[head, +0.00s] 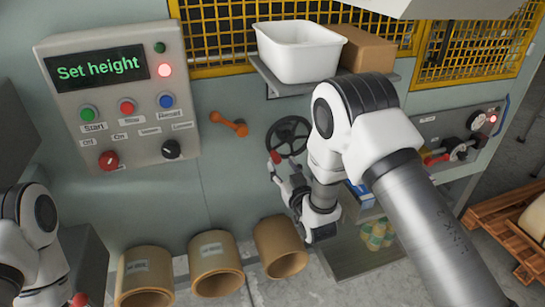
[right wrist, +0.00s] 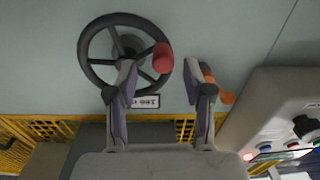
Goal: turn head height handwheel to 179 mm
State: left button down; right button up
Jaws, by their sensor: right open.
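The dark spoked handwheel (head: 290,135) is mounted on the pale machine wall, below the shelf. Its red knob (head: 275,157) is at the wheel's lower left in the head view. In the right wrist view the handwheel (right wrist: 84,48) is at upper left, with the red knob (right wrist: 163,60) on its right side. My right gripper (head: 276,173) is open, with its fingertips close to the knob. In the right wrist view the knob shows between and just beyond the open fingers of the gripper (right wrist: 160,80); I cannot tell whether they touch. My left gripper is not visible.
A control panel (head: 128,75) has a display reading "Set height" and a lit red lamp. An orange handle (head: 230,124) is left of the wheel. A shelf above holds a white bin (head: 298,52) and a cardboard box (head: 368,50). Brown cylinders (head: 216,265) stand below.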

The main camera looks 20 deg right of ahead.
aim_at(277, 162)
jog(key=w, duration=0.3)
jog(key=shift+w+a+p, duration=0.35)
jog(key=shift+a, duration=0.05)
jog(key=shift+w, duration=0.4)
jog(key=shift+d, duration=0.15)
jog(key=shift+s+f, duration=0.1)
grip_shut()
jog(key=shift+f, duration=0.1)
